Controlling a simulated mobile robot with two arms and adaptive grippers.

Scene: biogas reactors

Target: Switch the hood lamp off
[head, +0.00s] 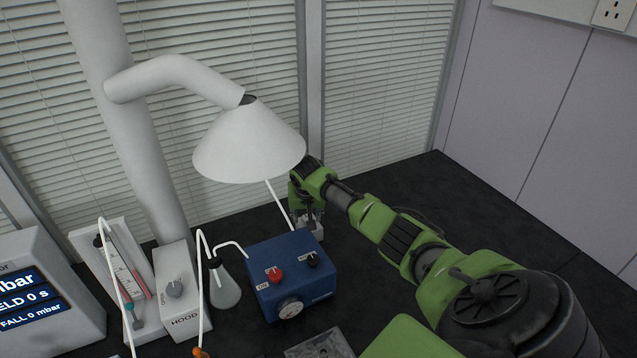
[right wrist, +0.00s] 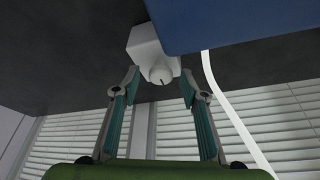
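A white cone-shaped hood (head: 250,143) hangs from a white pipe above the black bench. A small white box (head: 314,232) stands behind the blue device, partly hidden by my right gripper (head: 307,212). In the right wrist view this white box (right wrist: 146,42) carries a round pale knob (right wrist: 158,73) with a dark mark. My right gripper (right wrist: 160,84) is open, its two fingertips on either side of the knob with gaps visible. Contact cannot be told. A lamp glow is not clear in either view. My left gripper is not in view.
The blue device (head: 290,257) with red and black knobs and a gauge stands close to my gripper. A white tube (right wrist: 226,110) runs nearby. Left are a flask (head: 223,290), a HOOD box (head: 176,280) and a display (head: 45,285). The bench at the back right is clear.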

